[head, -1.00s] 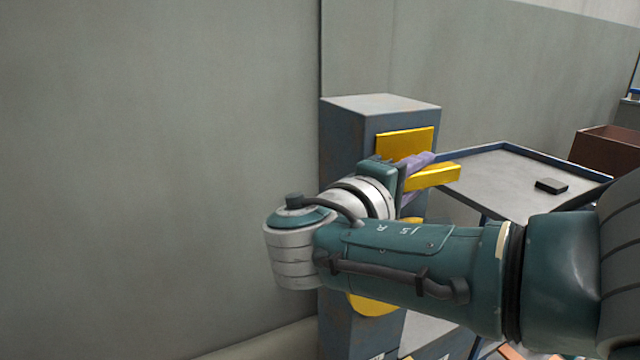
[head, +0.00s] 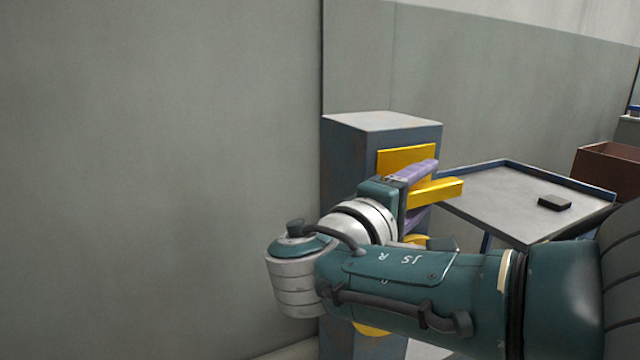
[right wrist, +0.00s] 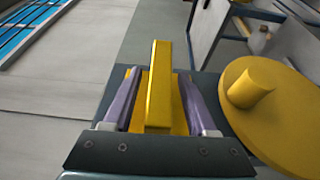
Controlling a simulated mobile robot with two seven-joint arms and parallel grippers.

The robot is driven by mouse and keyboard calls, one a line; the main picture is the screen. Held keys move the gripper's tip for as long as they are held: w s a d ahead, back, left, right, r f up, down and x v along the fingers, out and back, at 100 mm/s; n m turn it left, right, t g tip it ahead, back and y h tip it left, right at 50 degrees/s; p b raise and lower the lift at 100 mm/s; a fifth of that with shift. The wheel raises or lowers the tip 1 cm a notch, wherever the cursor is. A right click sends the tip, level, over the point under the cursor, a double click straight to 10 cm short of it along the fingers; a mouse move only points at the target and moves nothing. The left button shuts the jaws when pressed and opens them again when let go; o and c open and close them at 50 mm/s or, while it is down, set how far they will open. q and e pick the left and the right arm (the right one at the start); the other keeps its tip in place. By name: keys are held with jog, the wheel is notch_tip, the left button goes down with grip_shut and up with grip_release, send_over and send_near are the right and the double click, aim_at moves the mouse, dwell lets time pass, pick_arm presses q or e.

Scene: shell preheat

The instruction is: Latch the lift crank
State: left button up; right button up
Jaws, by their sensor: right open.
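A grey-blue post (head: 345,160) carries a yellow plate (head: 393,158) with a yellow bar (head: 450,192) sticking out from it. The bar (right wrist: 158,90) shows up close in the right wrist view. A yellow disc with a peg (right wrist: 292,118) is to its right there; in the head view my arm hides most of the disc. I cannot tell which yellow part is the crank. My right gripper (right wrist: 157,76) is open, its purple fingers on either side of the bar with gaps visible. It also shows in the head view (head: 420,190). My left gripper is out of view.
A grey tray table with a blue rim (head: 490,205) stands right of the post, with a small black block (head: 554,203) on it. A brown box (head: 608,166) is at the far right. A plain wall (head: 150,150) fills the left and back.

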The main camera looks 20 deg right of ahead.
jog(key=v, duration=1)
jog(key=s+a+f+m+g+y+p, duration=0.1)
jog(key=s+f+g+y+p, duration=0.15)
jog(key=s+y+p, duration=0.55)
jog(key=s+a+f+m+g+y+p, duration=0.15)
jog(key=s+g+y+p, duration=0.3)
jog(key=s, duration=0.45)
jog(key=s+d+r+t+y+p, duration=0.1)
jog(key=s+r+y+p, duration=0.1)
jog(key=s+r+p, duration=0.3)
jog(key=s+d+r+t+y+p, duration=0.1)
jog(key=s+r+y+p, duration=0.1)
jog(key=r, duration=0.5)
notch_tip(320, 180, up, 37)
jog(key=p, duration=3.7)
jog(key=shift+w+a+m, duration=0.25)
jog(key=shift+a+m, duration=0.05)
jog(key=shift+m, duration=0.15)
